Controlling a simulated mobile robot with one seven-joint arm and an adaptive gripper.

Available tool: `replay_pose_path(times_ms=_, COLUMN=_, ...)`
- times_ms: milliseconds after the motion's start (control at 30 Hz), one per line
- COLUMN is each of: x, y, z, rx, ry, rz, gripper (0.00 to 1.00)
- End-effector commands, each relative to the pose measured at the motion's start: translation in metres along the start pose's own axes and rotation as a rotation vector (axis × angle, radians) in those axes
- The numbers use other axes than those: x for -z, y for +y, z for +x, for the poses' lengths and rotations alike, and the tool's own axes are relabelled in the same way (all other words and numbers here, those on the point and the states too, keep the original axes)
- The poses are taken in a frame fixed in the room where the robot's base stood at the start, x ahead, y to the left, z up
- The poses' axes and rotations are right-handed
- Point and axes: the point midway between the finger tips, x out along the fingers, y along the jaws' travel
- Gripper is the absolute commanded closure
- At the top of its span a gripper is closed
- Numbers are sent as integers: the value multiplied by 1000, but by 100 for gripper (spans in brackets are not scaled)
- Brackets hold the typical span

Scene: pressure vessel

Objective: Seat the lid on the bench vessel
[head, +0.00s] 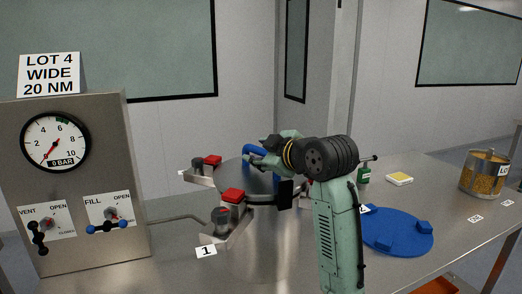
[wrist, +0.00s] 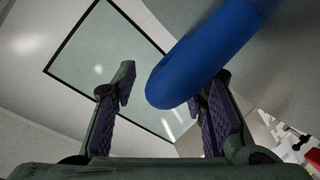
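The steel vessel (head: 262,245) stands on the bench left of my arm. A grey round lid (head: 232,172) shows at its top, partly hidden behind my gripper and the clamps; whether it rests fully on the rim I cannot tell. A blue handle (head: 253,149) rises above the lid. My gripper (head: 262,152) is at this handle. In the wrist view, the fingers stand apart and the blue handle bar (wrist: 205,55) lies between them, nearer the right finger. A gap shows between the bar and the left finger.
Red-topped clamps (head: 232,197) stand around the vessel. A gauge panel (head: 75,180) with valve levers stands at left. A blue round stand (head: 398,232) with raised pads lies bare at right. A green bottle (head: 363,174), a yellow-topped block (head: 399,178) and a filled pot (head: 484,175) stand beyond.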

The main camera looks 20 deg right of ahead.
Motion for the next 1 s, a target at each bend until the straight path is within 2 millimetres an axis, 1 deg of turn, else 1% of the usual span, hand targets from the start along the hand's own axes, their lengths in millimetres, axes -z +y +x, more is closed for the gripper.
replay_pose_path(times_ms=67, x=-1, y=-1, z=0, rx=2, ry=-1, rz=2, gripper=60)
replay_pose_path(times_ms=167, x=-1, y=1, z=-9, rx=-3, ry=1, rz=2, gripper=60)
replay_pose_path(times_ms=267, x=0, y=1, z=-25, rx=-6, ry=3, rz=0, gripper=60)
replay_pose_path(times_ms=500, x=1, y=2, z=-78, rx=-9, ry=4, rz=-2, gripper=60)
replay_pose_path(times_ms=600, x=1, y=2, z=-96, rx=-10, ry=5, rz=-2, gripper=60)
replay_pose_path(times_ms=700, x=2, y=2, z=-110, rx=-8, ry=6, rz=-2, gripper=60)
replay_pose_path(times_ms=833, x=2, y=1, z=-120, rx=-8, ry=6, rz=-3, gripper=60)
replay_pose_path(times_ms=1000, x=2, y=1, z=-122, rx=-7, ry=6, rz=-2, gripper=60)
